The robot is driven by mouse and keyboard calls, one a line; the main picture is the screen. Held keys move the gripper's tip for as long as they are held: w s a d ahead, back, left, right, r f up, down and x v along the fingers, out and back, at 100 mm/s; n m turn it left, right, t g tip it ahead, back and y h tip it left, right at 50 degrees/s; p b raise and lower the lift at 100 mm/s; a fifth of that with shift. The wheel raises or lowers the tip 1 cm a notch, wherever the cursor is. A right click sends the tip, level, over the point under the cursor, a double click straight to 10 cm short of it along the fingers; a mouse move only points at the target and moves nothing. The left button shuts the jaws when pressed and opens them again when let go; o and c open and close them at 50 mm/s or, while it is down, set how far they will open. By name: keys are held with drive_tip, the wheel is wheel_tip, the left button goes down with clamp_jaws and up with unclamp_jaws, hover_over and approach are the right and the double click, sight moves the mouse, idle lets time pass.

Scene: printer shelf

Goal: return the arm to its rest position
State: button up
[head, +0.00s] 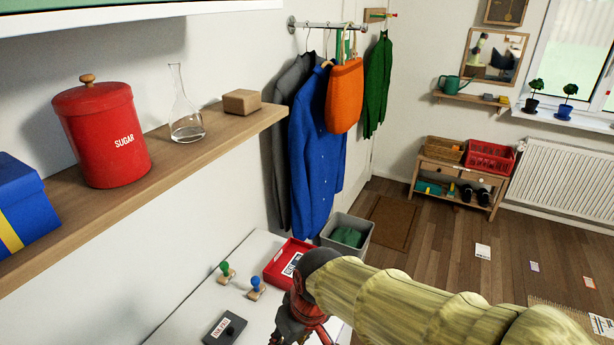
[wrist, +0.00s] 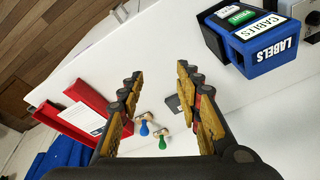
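My arm in its pale green ribbed sleeve (head: 400,302) reaches in from the lower right in the head view. My gripper (wrist: 158,76) is open in the wrist view, its two yellow-padded fingers apart with nothing between them. In the head view, the gripper (head: 298,328) is partly cut off at the bottom edge, over the white table (head: 215,295). The wrist view shows it above the same table (wrist: 160,50), apart from the stamps, which appear beyond and between the fingers.
A green stamp (head: 226,271), a blue stamp (head: 256,287), a red tray (head: 284,262) and a dark box (head: 225,328) are on the table. A blue labels bin (wrist: 255,45) stands at upper right. A wooden shelf (head: 200,148) holds a red sugar tin (head: 102,135) and flask.

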drive_tip(key=s+d+r+m+t, duration=0.1)
drive_tip(key=s+d+r+m, duration=0.1)
drive_tip(key=d+r, duration=0.2)
drive_tip(key=s+d+r+m+t+h+p, duration=0.1)
drive_tip(key=s+d+r+m, duration=0.1)
drive_tip(key=d, duration=0.9)
drive_tip(key=s+d+r+m+t+h, duration=0.1)
drive_tip(key=s+d+r+m+t, duration=0.1)
drive_tip(key=d+r, duration=0.4)
drive_tip(key=shift+s+d+m, duration=0.5)
drive_tip(key=shift+s+d, duration=0.15)
drive_tip(key=shift+d, duration=0.05)
